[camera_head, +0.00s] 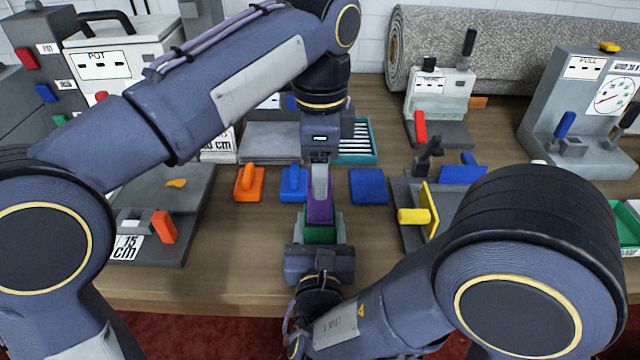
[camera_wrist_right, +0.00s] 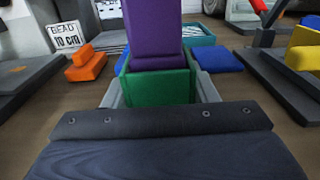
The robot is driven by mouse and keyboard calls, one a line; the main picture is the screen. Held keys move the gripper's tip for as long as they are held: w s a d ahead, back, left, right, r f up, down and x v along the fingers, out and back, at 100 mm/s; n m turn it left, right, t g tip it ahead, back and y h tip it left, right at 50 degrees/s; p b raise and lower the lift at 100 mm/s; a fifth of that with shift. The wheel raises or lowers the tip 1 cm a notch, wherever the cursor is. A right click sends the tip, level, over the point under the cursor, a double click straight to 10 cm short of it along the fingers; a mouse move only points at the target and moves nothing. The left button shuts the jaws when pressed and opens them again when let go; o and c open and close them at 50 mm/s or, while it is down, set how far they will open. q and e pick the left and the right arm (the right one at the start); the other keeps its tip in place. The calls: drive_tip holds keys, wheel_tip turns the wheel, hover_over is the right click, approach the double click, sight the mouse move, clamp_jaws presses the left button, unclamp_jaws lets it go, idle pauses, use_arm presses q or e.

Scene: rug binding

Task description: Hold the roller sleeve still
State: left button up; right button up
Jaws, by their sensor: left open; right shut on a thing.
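A green box-shaped piece (camera_head: 321,234), which seems to be the roller sleeve, is held between the fingers of my right gripper (camera_head: 324,228). It also shows in the right wrist view (camera_wrist_right: 158,88), with a grey finger at each side. A tall purple block (camera_head: 320,211) stands upright in or on the green piece; its lower end is hidden. It also shows in the right wrist view (camera_wrist_right: 153,28), cut off by the top edge. My left gripper (camera_head: 320,183) is open, pointing down directly over the purple block. Whether it touches the block is unclear.
An orange block (camera_head: 249,184) and a blue block (camera_head: 293,184) with handles sit left of the grippers. A flat blue pad (camera_head: 368,187) and a fixture with a yellow plate (camera_head: 430,209) are to the right. A rolled grey rug (camera_head: 560,45) lies behind.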

use_arm(q)
drive_tip(key=shift+f, duration=2.5)
drive_tip(key=c, duration=1.1)
drive_tip(key=o, duration=0.4)
drive_tip(key=c, duration=0.4)
drive_tip(key=shift+r, duration=0.1)
drive_tip(key=shift+r, duration=4.15)
use_arm(e)
drive_tip(key=o, duration=1.2)
